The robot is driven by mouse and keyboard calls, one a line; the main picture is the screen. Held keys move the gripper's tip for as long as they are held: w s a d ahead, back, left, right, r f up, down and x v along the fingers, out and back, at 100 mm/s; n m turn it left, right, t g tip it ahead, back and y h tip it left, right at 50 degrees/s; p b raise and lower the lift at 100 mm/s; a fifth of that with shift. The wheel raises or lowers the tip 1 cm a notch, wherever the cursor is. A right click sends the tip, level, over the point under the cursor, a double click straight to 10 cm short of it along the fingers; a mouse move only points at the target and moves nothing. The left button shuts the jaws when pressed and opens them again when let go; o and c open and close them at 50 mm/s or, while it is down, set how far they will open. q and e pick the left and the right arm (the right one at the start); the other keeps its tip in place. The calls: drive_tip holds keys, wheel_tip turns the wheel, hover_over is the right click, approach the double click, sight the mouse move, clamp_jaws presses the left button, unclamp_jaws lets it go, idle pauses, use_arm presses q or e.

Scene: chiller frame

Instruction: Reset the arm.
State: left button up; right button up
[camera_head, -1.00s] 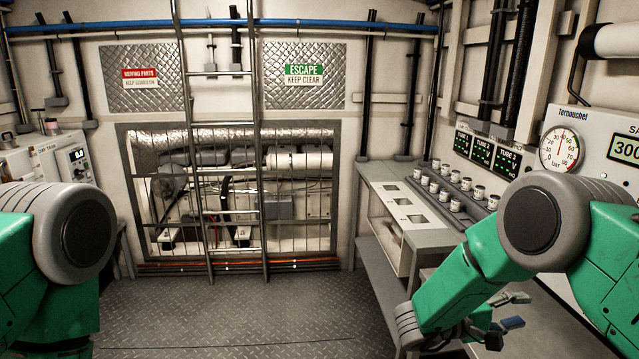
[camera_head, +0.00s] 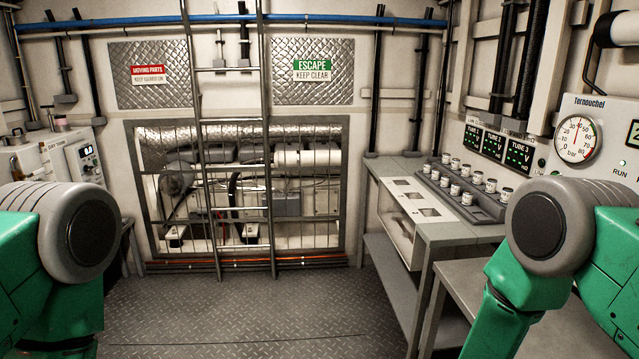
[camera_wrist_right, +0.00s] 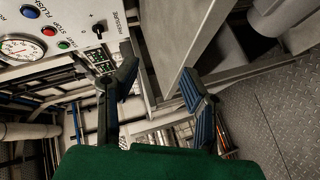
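My right gripper (camera_wrist_right: 161,88) shows in the right wrist view. Its two dark fingers are spread wide apart with nothing between them, beside a grey bench edge. In the head view my right arm hangs down at the right, and its gripper is out of the picture below. My left arm shows only as a green and grey shoulder part at the left edge. My left gripper is in neither view.
A bench (camera_head: 459,231) with a rack of several small jars (camera_head: 480,202) stands along the right wall. A gauge panel (camera_head: 577,137) is beyond my right arm. A ladder (camera_head: 231,119) stands before the caged opening. The middle floor (camera_head: 250,315) is clear.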

drive_tip(key=s+a+f+g+y+b, duration=0.1)
drive_tip(key=s+a+f+y+b, duration=0.15)
drive_tip(key=s+f+y, duration=0.45)
use_arm(q)
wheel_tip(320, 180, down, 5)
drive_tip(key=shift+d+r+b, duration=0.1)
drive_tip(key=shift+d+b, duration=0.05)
drive_tip(key=shift+b, duration=0.75)
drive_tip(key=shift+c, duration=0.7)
use_arm(e)
drive_tip(key=s+a+f+m+g+y, duration=0.1)
drive_tip(key=s+a+f+g, duration=0.1)
drive_tip(key=s, duration=0.6)
drive_tip(key=s+a+f+m+g+y, duration=0.1)
drive_tip(key=s+a+f+g, duration=0.1)
drive_tip(key=s, duration=0.7)
drive_tip(key=s+a+f+m+g+y, duration=0.1)
drive_tip(key=s+f+g, duration=0.3)
drive_tip(key=s, duration=0.5)
drive_tip(key=shift+s+a+m+y, duration=0.2)
drive_tip(key=shift+a+m+y, duration=0.2)
drive_tip(key=shift+a+y, duration=0.15)
